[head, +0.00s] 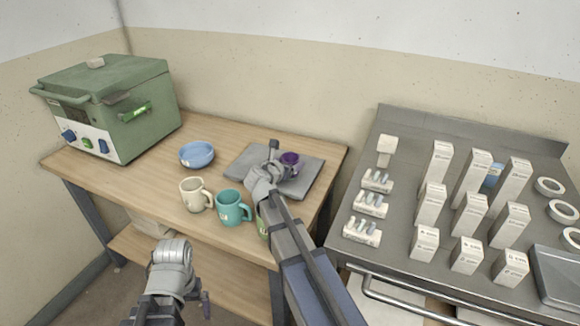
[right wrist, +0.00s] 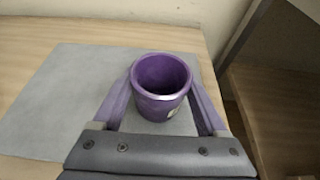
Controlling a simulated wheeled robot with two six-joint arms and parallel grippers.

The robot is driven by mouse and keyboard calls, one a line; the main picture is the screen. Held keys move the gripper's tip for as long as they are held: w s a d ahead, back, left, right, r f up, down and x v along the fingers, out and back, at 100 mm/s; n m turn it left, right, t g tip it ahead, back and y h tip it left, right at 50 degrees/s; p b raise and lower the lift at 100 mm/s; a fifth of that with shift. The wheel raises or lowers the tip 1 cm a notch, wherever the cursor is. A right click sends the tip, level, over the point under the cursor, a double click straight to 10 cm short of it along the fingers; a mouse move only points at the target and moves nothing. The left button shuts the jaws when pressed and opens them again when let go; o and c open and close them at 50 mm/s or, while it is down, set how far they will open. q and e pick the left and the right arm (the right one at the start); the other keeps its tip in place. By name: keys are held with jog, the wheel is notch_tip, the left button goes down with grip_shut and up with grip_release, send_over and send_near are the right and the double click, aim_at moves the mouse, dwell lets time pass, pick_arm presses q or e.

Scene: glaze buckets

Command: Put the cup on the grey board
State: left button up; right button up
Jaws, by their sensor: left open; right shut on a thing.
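A purple cup (head: 289,159) is upright over the grey board (head: 243,161) on the wooden table. In the right wrist view the cup (right wrist: 162,88) stands between the purple fingers of my right gripper (right wrist: 163,105), which is shut on it. The grey board (right wrist: 55,90) spreads under and to the left of the cup in that view. I cannot tell whether the cup's base touches the board. My right gripper (head: 283,168) hides part of the board in the head view. My left gripper (head: 172,255) is open, low in front of the table and away from the cup.
A cream mug (head: 193,196) and a teal mug (head: 229,209) stand in front of the board. A blue bowl (head: 196,154) is left of it, and a green kiln-like box (head: 108,105) stands further left. A metal bench (head: 400,125) with white boxes is on the right.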

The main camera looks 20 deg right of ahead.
jog(key=o, duration=1.5)
jog(key=shift+f, duration=0.1)
jog(key=shift+c, duration=0.2)
jog(key=shift+s+a+r, duration=0.25)
jog(key=shift+r, duration=0.1)
jog(key=p+v, duration=0.4)
jog(key=v, duration=0.7)
jog(key=shift+p, duration=0.3)
jog(key=shift+a, duration=0.15)
